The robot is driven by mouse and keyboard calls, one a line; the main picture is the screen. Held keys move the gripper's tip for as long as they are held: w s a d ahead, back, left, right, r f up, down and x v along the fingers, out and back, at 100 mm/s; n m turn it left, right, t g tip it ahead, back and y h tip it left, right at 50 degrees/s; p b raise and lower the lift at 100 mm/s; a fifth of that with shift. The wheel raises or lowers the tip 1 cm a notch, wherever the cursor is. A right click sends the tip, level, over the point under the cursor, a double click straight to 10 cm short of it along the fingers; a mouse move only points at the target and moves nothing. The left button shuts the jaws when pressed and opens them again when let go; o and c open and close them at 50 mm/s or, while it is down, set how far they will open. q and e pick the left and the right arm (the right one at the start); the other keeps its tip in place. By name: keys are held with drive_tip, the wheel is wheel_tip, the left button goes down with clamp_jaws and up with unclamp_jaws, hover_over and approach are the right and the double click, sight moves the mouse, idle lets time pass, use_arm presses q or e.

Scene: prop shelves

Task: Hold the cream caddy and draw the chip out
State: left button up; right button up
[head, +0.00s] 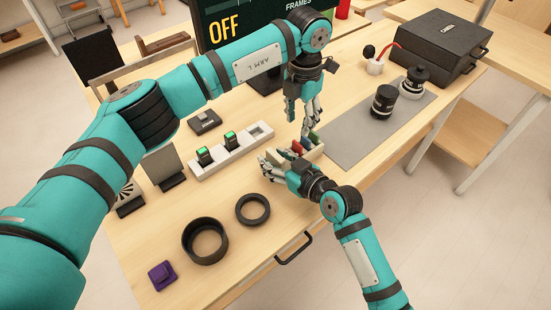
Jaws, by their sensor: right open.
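The cream caddy (317,153) sits on the wooden table near the middle of the head view, partly hidden by my grippers. Small coloured chips stand in it: a red chip (297,147), a green one (305,142) and a blue one (315,138). My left gripper (304,130) points down from above, its fingertips close over the caddy's chips. Whether it touches or grips a chip cannot be told. My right gripper (268,168) is open at the caddy's near left side. Its fingers hide part of the caddy, and contact is unclear.
A white charger strip (232,152) with green-lit units lies to the left. A grey mat (370,135) with black lenses (384,101) is to the right. A black case (432,45) stands behind.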

drive_tip(key=shift+c, duration=0.2)
drive_tip(key=shift+c, duration=1)
clamp_jaws()
idle(0.5)
idle(0.3)
